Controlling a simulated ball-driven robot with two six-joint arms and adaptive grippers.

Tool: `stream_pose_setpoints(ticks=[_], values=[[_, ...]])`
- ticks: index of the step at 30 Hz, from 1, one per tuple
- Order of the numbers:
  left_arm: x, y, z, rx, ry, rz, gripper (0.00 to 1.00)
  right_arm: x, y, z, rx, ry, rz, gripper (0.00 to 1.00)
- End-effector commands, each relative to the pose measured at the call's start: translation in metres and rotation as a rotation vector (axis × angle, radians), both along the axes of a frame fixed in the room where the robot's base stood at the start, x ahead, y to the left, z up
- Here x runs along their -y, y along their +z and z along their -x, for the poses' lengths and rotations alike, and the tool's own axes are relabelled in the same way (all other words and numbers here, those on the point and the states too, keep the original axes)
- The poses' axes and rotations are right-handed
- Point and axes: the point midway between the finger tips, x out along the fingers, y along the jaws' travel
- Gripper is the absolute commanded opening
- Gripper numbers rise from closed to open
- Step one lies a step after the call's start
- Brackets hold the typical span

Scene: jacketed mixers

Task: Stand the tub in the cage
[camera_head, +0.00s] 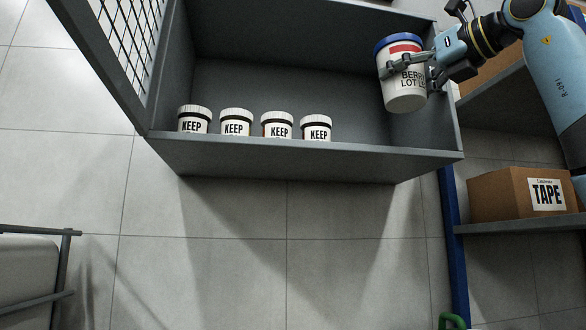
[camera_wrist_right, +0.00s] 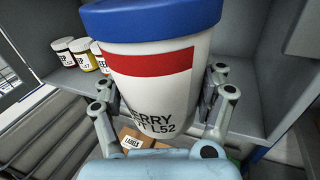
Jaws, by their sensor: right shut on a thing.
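The tub (camera_head: 405,92) is white with a blue lid, a red band and black lettering that reads in part "BERRY LOT". My right gripper (camera_head: 408,66) is shut on the tub around its side, at the right end of the grey cage (camera_head: 300,160). The tub is nearly upright with a slight tilt; I cannot tell whether its base touches the cage floor. In the right wrist view the tub (camera_wrist_right: 160,70) fills the middle, between both fingers of the gripper (camera_wrist_right: 165,105). The cage's mesh door (camera_head: 128,40) stands open at the left. My left gripper is not in view.
Several small jars labelled KEEP (camera_head: 237,122) stand in a row along the cage's front left. The cage floor between them and the tub is clear. A TAPE carton (camera_head: 510,195) sits on a shelf to the right. A grey cart (camera_head: 30,270) is at lower left.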

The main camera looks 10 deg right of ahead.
Motion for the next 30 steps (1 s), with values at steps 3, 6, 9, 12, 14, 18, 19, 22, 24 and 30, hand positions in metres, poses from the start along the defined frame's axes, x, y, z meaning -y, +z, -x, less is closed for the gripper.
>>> stream_pose_setpoints(ticks=[3, 6, 9, 12, 14, 18, 19, 22, 24, 30], values=[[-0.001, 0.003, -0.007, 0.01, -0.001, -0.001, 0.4, 0.003, 0.008, -0.007, 0.0, -0.004, -0.002, 0.18], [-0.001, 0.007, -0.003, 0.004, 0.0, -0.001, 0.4, 0.004, 0.008, -0.03, -0.003, -0.003, -0.004, 0.18], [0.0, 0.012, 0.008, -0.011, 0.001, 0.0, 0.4, 0.005, 0.009, -0.059, -0.004, -0.002, -0.004, 0.18], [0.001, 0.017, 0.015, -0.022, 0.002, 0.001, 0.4, 0.006, 0.009, -0.087, -0.001, -0.002, -0.004, 0.18], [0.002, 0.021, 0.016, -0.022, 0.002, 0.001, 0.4, 0.008, 0.01, -0.104, -0.001, -0.003, -0.004, 0.18], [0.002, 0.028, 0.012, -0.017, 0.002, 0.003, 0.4, 0.009, 0.009, -0.141, -0.001, -0.004, -0.003, 0.18], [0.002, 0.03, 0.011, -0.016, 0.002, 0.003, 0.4, 0.01, 0.01, -0.148, 0.001, -0.004, -0.002, 0.18], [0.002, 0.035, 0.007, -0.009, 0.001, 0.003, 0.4, 0.011, 0.01, -0.17, 0.001, -0.004, -0.002, 0.18], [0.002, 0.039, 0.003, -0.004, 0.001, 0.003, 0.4, 0.013, 0.009, -0.183, 0.001, -0.004, -0.002, 0.18], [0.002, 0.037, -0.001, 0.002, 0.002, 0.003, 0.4, 0.014, -0.016, -0.192, 0.003, -0.007, 0.003, 0.18]])
